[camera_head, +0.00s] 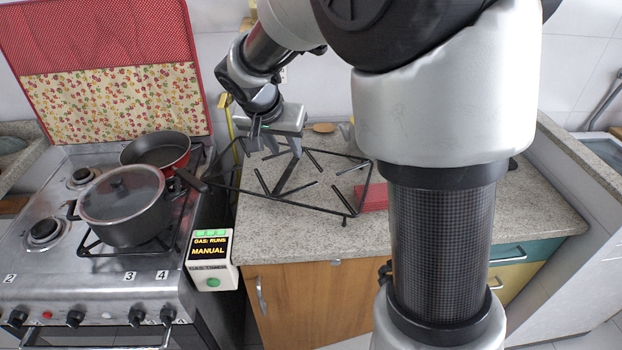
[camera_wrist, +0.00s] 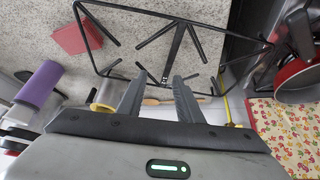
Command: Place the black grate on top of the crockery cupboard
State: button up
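The black grate (camera_head: 288,177) is a wire frame with inner bars over the granite counter; its left corner reaches past the counter edge toward the stove. I cannot tell whether it rests fully on the counter. It also shows in the wrist view (camera_wrist: 175,48). My gripper (camera_head: 273,153) is at its far side, fingers pointing down. In the wrist view my fingers (camera_wrist: 157,78) are apart, with the end of a grate bar between them and no clear contact. A cupboard with a wooden door (camera_head: 310,300) is under the counter; I cannot tell if it is the crockery cupboard.
A stove (camera_head: 55,285) on the left holds a lidded pot (camera_head: 125,205) and a red pan (camera_head: 155,150). A gas timer box (camera_head: 210,255) is beside it. A red block (camera_head: 371,197) lies by the grate. A purple roll (camera_wrist: 38,88) and wooden spoon (camera_wrist: 165,101) are nearby.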

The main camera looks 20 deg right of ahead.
jog(key=s+d+r+n, duration=0.25)
jog(key=s+r, duration=0.45)
jog(key=s, duration=0.6)
jog(key=s+n+y, duration=0.3)
jog(key=s, duration=1.1)
jog(key=shift+a+r+n+t, duration=0.25)
jog(key=shift+r+n+t, duration=0.1)
jog(key=shift+r+t, duration=0.1)
jog(key=shift+s+d, duration=0.1)
